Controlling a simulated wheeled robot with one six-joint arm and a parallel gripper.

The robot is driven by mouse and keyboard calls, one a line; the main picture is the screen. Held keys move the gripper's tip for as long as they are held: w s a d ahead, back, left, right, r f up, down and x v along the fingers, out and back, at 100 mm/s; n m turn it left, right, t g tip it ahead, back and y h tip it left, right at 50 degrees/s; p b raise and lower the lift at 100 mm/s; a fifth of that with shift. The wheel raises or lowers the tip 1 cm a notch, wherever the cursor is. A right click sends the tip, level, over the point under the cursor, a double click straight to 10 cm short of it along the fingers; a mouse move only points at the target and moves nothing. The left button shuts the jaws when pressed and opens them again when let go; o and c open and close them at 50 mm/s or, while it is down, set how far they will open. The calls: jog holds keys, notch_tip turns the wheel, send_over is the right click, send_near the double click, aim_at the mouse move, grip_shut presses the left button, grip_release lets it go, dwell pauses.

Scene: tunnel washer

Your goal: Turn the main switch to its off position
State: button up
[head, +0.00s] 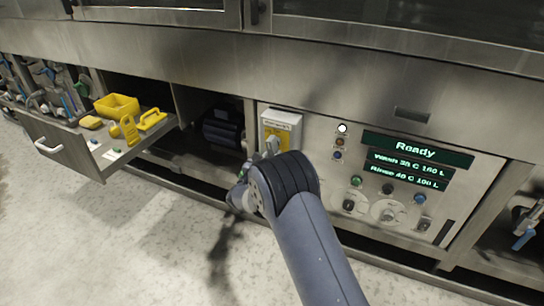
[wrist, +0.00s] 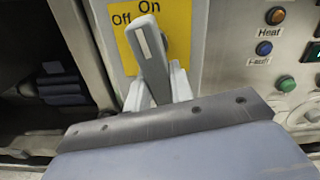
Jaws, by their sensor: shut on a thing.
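The main switch has a yellow plate (wrist: 120,42) marked "Off" at the left and "On" at the top. Its grey handle (wrist: 152,62) points up toward "On", in line with the plate's sides. My gripper (wrist: 159,92) is shut on the handle, one light grey finger on each side of its lower part. In the head view the yellow plate (head: 292,133) shows on a light box left of the display, and my wrist hides most of the gripper and the lower part of the switch.
The control panel with a "Ready" display (head: 416,148), buttons and knobs is right of the switch. An open drawer (head: 75,150) with yellow items juts out at the left. A dark open bay (head: 222,130) lies just left of the switch. Pale floor is free in front.

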grip_shut()
jog(key=shift+r+n+p, duration=0.1)
jog(key=shift+n+p, duration=0.2)
jog(key=shift+p, duration=0.05)
jog(key=n, duration=0.1)
jog(key=n+p, duration=0.2)
jog(key=shift+s+d+r, duration=0.15)
jog(key=shift+d+r, duration=0.1)
jog(key=shift+d, duration=0.15)
jog(key=n+p, duration=0.2)
jog(key=n, duration=0.1)
jog(key=n+p, duration=0.1)
jog(key=shift+s+d+r, duration=0.15)
jog(key=shift+d+r, duration=0.15)
jog(key=shift+d, duration=0.05)
jog(key=n+p, duration=0.1)
jog(key=n, duration=0.1)
jog(key=r+n+p, duration=0.1)
jog(key=n+p, duration=0.1)
jog(key=shift+s+d+n, duration=0.1)
jog(key=shift+d+n, duration=0.1)
jog(key=shift+n, duration=0.2)
jog(key=shift+r+n+p, duration=0.2)
jog(key=shift+n+p, duration=0.55)
jog(key=shift+n, duration=0.85)
jog(key=o, duration=0.8)
grip_release()
